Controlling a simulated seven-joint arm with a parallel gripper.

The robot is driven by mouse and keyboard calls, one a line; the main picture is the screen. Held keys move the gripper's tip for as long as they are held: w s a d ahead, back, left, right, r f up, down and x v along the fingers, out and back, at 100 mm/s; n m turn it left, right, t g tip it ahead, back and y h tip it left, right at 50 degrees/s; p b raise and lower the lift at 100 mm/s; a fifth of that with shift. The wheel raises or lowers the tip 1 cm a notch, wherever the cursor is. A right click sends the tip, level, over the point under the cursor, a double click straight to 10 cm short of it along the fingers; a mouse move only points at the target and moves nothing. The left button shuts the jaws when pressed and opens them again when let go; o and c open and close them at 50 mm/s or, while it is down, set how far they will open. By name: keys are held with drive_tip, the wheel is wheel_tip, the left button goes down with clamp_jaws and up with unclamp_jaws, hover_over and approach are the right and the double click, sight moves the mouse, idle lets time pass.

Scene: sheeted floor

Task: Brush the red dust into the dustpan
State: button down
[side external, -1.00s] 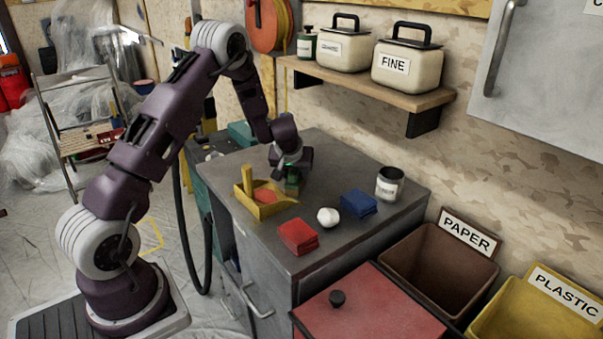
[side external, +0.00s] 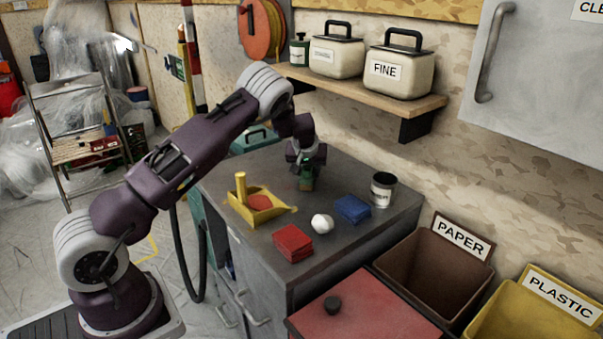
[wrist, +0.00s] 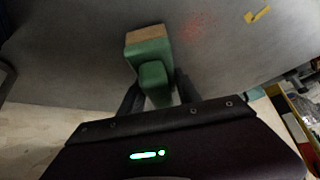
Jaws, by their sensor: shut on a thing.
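My gripper (side external: 306,163) is shut on a green brush (side external: 307,179) with tan bristles pointing down at the grey worktop. The brush also shows between the fingers in the wrist view (wrist: 150,53). I cannot tell whether the bristles touch the surface. The yellow dustpan (side external: 273,213) lies to the left of the brush and apart from it, its upright handle at its left. A red patch (side external: 259,202) shows inside the pan. In the wrist view, faint red dust (wrist: 193,29) is on the worktop beyond and right of the brush, with a yellow piece (wrist: 258,14) farther right.
A red block or stack (side external: 293,243), a white ball-like lump (side external: 322,223), a blue block or stack (side external: 352,209) and a labelled can (side external: 382,190) stand on the worktop's front and right. A shelf (side external: 360,92) with canisters hangs behind. Bins (side external: 400,250) stand to the right.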

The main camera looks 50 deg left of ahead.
drive_tip(key=shift+s+a+r, duration=0.1)
drive_tip(key=shift+r, duration=3.85)
